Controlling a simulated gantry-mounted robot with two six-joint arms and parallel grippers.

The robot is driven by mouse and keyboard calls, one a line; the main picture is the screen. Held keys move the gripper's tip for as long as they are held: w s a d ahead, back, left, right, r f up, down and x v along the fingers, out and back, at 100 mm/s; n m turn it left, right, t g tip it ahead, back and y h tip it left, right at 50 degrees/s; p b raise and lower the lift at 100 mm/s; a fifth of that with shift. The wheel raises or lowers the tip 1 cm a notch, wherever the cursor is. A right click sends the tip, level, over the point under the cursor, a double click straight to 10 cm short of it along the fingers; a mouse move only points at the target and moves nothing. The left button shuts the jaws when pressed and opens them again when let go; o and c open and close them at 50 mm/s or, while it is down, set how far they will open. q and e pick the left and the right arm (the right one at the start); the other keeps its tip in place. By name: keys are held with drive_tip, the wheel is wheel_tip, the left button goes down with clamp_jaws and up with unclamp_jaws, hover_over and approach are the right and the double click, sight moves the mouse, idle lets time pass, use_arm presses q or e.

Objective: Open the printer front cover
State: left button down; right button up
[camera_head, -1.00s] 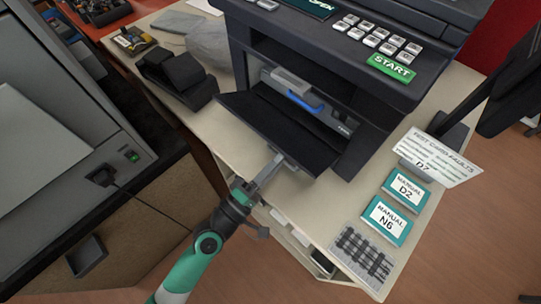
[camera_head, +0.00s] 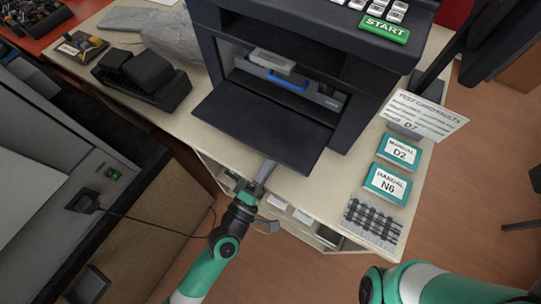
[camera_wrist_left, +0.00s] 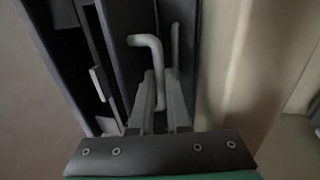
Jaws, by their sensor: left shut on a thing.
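The dark printer (camera_head: 375,45) stands on the cream desk, its front cover (camera_head: 262,122) folded down and out, lying nearly flat. The opening behind it shows a grey unit with a blue handle (camera_head: 288,83).
Two manuals, D2 (camera_head: 399,151) and N6 (camera_head: 388,184), a test card (camera_head: 425,109) and a patterned pad (camera_head: 372,222) lie right of the printer. A black tray (camera_head: 143,82) stands left. A grey machine (camera_head: 55,165) with a cable is at far left.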

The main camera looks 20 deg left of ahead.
use_arm(q)
drive_tip(key=shift+r, duration=0.1)
drive_tip(key=c, duration=1.2)
unclamp_jaws()
drive_tip(key=shift+w, duration=0.1)
drive_tip(key=o, duration=0.3)
drive_tip(key=shift+w, duration=0.15)
